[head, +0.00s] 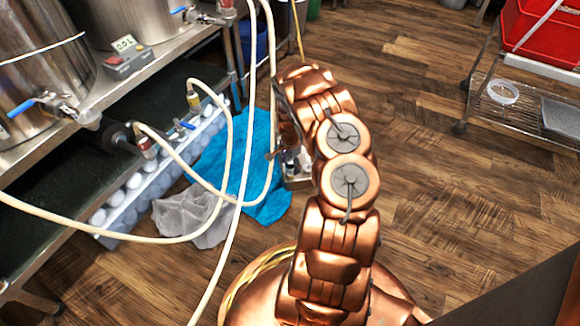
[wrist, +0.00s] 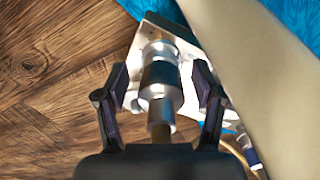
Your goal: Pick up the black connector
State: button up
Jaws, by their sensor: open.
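My gripper (wrist: 161,88) is open, its two dark fingers on either side of an upright metal fitting (wrist: 160,78) in the wrist view. The fitting is silvery with a darker middle band and a brownish lower part; I cannot tell for sure that it is the black connector. A visible gap lies between it and each finger. It stands at a pale metal plate or block (wrist: 148,32). In the head view my arm hides most of this spot; only part of a small metal block (head: 298,182) with fittings shows beside the arm.
A thick cream hose (wrist: 250,75) runs close to the right finger in the wrist view. A blue cloth (head: 262,150) and a grey cloth (head: 188,218) lie on the wood floor. A steel shelf (head: 60,205) with kettles stands left. Open floor lies right, before a wire cart (head: 520,110).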

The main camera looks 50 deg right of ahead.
jog(key=shift+r, duration=0.1)
jog(key=c, duration=1.3)
jog(key=shift+r, duration=0.1)
jog(key=shift+r+p, duration=0.3)
notch_tip(320, 180, up, 4)
jog(key=shift+s+d+f+p, duration=0.15)
jog(key=shift+f+p, duration=0.1)
jog(key=shift+p, duration=0.85)
jog(key=s+p, duration=0.1)
jog(key=s, duration=0.4)
jog(key=s+p, duration=0.2)
jog(key=s, duration=0.3)
jog(key=s+p, duration=0.2)
jog(key=s, duration=0.3)
jog(key=shift+s+d+r, duration=0.1)
jog(key=shift+s+r, duration=0.2)
jog(key=shift+r, duration=0.05)
grip_shut()
jog(key=shift+r, duration=0.1)
jog(key=shift+r+p, duration=0.95)
jog(key=shift+r, duration=1.2)
